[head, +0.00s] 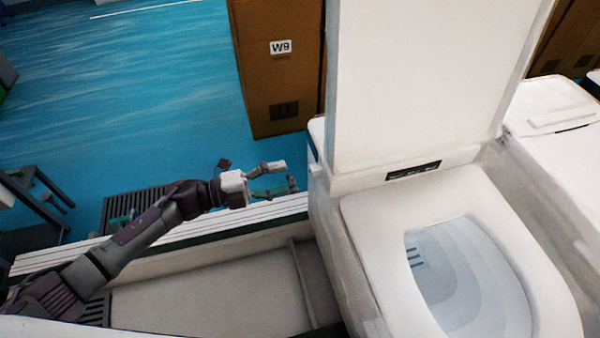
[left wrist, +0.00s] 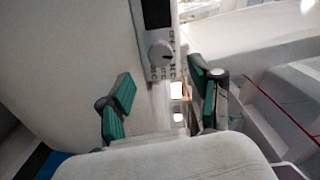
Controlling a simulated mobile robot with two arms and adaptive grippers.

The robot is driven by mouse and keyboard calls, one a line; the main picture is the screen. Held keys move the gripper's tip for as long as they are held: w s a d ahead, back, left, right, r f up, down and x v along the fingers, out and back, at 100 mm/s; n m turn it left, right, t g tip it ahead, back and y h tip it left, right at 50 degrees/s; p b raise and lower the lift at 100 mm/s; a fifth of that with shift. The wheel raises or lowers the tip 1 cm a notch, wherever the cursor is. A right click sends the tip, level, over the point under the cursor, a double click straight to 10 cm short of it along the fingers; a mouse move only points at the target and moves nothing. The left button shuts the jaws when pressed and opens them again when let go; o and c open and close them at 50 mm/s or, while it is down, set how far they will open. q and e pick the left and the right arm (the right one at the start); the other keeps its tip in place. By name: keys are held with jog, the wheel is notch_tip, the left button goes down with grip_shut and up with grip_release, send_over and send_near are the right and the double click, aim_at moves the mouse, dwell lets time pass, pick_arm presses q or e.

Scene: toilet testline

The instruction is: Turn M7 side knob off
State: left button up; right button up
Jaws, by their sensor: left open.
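A white toilet (head: 362,243) with its lid raised stands at the right of the head view. In the left wrist view a round light knob (left wrist: 160,53) sits on a narrow side panel (left wrist: 158,72) with dark markings around it, below a dark rectangle. I cannot make out an M7 label. My left gripper (head: 287,175) is open and empty, to the left of the toilet's rear side. In the left wrist view the knob appears beyond the gap between the green-padded fingers (left wrist: 163,92), apart from them. My right gripper is not in view.
A brown carton marked W9 (head: 281,85) stands behind the left gripper. A pale slatted rail (head: 180,237) runs beneath my left arm. Another white toilet (head: 550,115) is at the far right. Blue floor (head: 120,90) lies open at the upper left.

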pick_arm(q)
jog(key=shift+v, duration=2.35)
